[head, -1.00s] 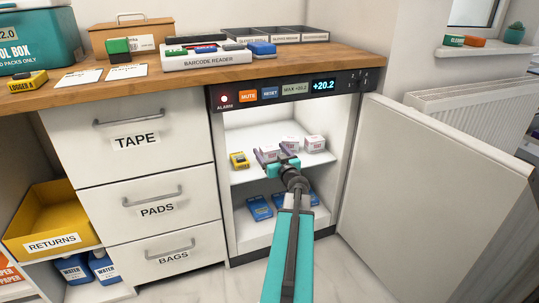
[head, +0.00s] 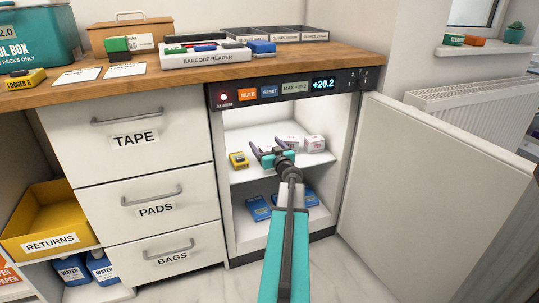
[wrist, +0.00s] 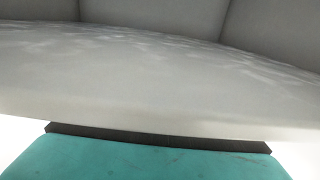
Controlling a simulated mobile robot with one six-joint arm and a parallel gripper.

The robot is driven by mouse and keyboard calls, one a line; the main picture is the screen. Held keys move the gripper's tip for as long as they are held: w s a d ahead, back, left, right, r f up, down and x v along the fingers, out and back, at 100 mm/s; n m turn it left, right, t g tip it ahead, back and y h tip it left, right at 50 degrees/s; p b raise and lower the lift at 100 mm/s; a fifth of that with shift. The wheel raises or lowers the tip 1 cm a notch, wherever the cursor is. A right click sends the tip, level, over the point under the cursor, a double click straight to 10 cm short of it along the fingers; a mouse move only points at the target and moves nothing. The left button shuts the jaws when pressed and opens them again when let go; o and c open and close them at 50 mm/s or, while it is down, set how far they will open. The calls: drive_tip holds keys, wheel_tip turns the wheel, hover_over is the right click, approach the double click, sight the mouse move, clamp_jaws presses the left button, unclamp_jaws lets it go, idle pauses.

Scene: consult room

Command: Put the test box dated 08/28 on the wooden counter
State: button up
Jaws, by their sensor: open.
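Two small white test boxes with pink print stand on the upper shelf (head: 240,175) of the open cabinet in the head view: one right box (head: 315,144) in clear view, and one middle box (head: 292,142) partly covered by my gripper. Their dates are too small to read. My gripper (head: 268,152) is open at the front of this shelf, left of those boxes, with its fingers spread. I cannot make out a box between them. The wrist view shows a pale shelf surface and no box. The wooden counter (head: 130,88) runs above the cabinet.
A yellow logger (head: 239,160) stands left of my gripper. Blue packs (head: 258,208) lie on the lower shelf. The open door (head: 430,190) is at the right. The counter holds a barcode reader tray (head: 205,56), cards (head: 126,69) and another logger (head: 25,80); bare wood runs along its front.

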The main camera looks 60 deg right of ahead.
idle(0.3)
drive_tip(key=c, duration=1.2)
drive_tip(key=shift+o, duration=0.2)
